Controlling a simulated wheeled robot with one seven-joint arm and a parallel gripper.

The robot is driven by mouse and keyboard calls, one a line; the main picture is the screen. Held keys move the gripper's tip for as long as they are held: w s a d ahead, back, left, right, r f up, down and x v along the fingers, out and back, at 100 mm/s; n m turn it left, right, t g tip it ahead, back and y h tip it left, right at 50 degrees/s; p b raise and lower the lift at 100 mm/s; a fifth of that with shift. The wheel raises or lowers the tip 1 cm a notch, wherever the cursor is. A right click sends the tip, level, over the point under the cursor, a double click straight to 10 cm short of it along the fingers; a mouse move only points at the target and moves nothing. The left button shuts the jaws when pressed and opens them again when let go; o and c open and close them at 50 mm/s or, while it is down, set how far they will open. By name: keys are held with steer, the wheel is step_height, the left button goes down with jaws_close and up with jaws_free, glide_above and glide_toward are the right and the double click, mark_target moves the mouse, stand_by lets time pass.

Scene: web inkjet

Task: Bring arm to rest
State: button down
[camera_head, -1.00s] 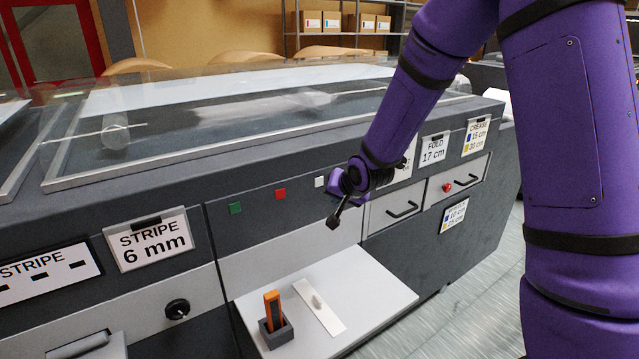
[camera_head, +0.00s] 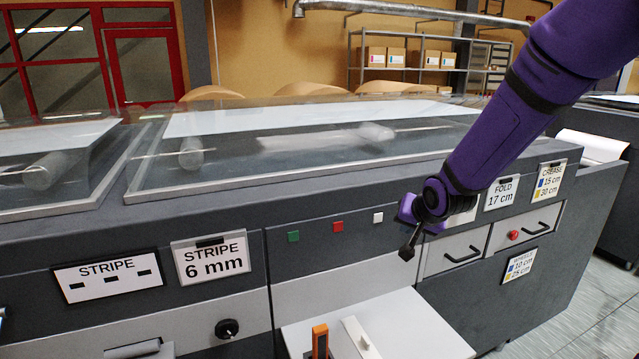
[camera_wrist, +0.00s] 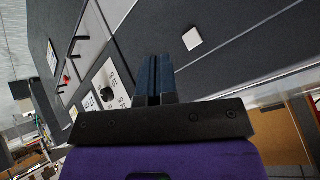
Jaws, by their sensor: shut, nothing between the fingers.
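My purple arm comes in from the upper right in the head view. My gripper (camera_head: 408,250) hangs at its end in front of the grey machine's (camera_head: 330,205) front panel, above the white shelf (camera_head: 400,325). In the wrist view my gripper (camera_wrist: 154,62) shows its two dark fingers side by side, shut with nothing held. The white square button (camera_wrist: 192,39) is a little beyond the fingertips in that view. I cannot tell the exact gap between the fingertips and the panel.
Green (camera_head: 293,237) and red (camera_head: 338,227) buttons sit left of the white one. Drawers with handles (camera_head: 461,254) are to the right. An orange-handled tool (camera_head: 320,340) stands on the shelf. The glass cover (camera_head: 300,145) tops the machine. Floor shows at the right.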

steer(key=s+d+r+n+g+h, duration=0.15)
steer(key=s+d+r, duration=0.25)
steer(key=s+r, duration=1)
steer(key=s+d+r+n+g, duration=0.1)
steer(key=s+r+n, duration=0.1)
steer(key=s, duration=1.6)
steer(key=shift+s+d+r+n, duration=0.2)
steer(key=shift+s+r+n, duration=0.15)
steer(key=shift+r, duration=0.3)
steer(key=shift+g, duration=0.25)
